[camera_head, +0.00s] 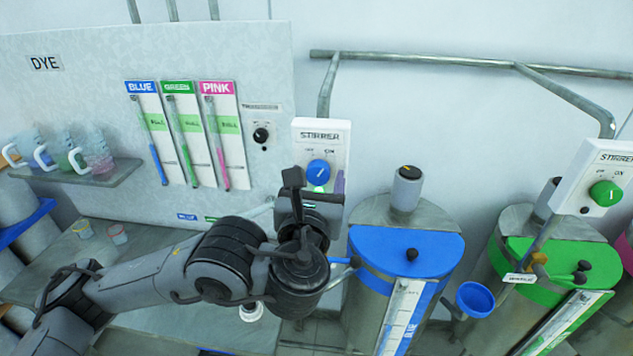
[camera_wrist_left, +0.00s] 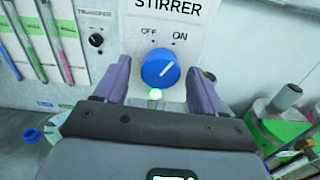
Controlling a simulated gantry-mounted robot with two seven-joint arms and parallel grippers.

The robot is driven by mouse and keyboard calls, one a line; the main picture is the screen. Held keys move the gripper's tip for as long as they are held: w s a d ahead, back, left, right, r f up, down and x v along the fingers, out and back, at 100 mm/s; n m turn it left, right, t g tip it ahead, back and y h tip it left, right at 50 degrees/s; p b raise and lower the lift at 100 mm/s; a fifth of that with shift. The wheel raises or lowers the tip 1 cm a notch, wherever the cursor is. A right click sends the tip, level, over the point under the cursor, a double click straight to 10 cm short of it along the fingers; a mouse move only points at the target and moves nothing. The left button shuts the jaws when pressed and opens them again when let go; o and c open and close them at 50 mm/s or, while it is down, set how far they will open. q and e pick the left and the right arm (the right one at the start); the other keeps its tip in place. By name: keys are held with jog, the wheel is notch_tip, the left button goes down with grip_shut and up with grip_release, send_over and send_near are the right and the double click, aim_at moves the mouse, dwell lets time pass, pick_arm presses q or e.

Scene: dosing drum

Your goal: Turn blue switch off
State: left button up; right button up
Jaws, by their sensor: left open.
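The blue switch (camera_head: 318,173) is a round knob on the white STIRRER panel (camera_head: 320,133) on the wall. In the left wrist view the blue switch (camera_wrist_left: 160,68) has its white mark pointing up and right, towards ON. My left gripper (camera_head: 315,184) is in front of the panel. In the left wrist view its two purple fingers (camera_wrist_left: 158,74) stand apart on either side of the knob, with visible gaps to it. My left arm hides the panel's lower part in the head view. My right gripper does not show.
A blue-lidded drum (camera_head: 405,250) stands right of the panel. A green-lidded drum (camera_head: 555,262) and a second panel with a green knob (camera_head: 605,193) are further right. Dye gauges (camera_head: 180,135) and a shelf of jugs (camera_head: 75,170) are on the left.

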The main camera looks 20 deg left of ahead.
pick_arm(q)
jog(key=shift+c, duration=0.2)
jog(key=c, duration=1)
